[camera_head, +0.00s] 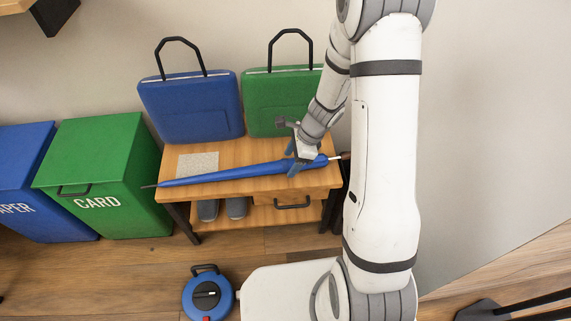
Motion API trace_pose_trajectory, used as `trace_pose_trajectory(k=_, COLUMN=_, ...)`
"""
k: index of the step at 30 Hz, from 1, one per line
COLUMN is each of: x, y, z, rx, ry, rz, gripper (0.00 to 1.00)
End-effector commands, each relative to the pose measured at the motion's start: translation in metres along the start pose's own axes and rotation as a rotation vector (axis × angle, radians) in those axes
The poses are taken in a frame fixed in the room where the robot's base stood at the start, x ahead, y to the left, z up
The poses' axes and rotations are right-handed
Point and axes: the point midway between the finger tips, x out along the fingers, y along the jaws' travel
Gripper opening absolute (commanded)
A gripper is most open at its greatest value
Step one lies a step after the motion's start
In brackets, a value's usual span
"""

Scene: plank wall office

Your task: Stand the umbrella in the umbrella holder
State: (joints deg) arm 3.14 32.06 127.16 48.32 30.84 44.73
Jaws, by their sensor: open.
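The blue closed umbrella (232,173) lies flat across the top of the wooden bench. Its thin tip points left past the bench edge, and its handle end (336,158) is at the right, partly behind my arm. My gripper (302,164) is open, at the umbrella's right part near the handle. Its fingers appear to be over or around the blue cloth; whether they touch it I cannot tell. I cannot make out an umbrella holder; my arm hides part of the area right of the bench.
On the bench (178,158) stand a blue case (192,108) and a green case (280,95), with a grey square (198,163) beside the umbrella. Shoes (237,208) sit below. Green CARD bin (105,165) and blue PAPER bin (22,165) stand left. A blue cable reel (196,296) is on the floor.

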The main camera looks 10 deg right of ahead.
Motion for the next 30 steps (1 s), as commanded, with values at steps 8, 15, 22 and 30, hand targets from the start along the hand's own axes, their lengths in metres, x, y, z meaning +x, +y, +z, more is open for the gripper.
trace_pose_trajectory(k=8, x=-0.042, y=0.0, z=0.001, rx=0.001, ry=-0.001, rz=-0.001, gripper=0.62)
trace_pose_trajectory(k=15, x=-0.08, y=0.013, z=0.017, rx=-0.212, ry=0.022, rz=-0.005, gripper=0.62)
trace_pose_trajectory(k=22, x=-0.152, y=0.062, z=0.043, rx=-0.75, ry=0.117, rz=0.022, gripper=0.62)
trace_pose_trajectory(k=30, x=-0.217, y=0.131, z=0.046, rx=-1.321, ry=0.286, rz=0.122, gripper=0.62)
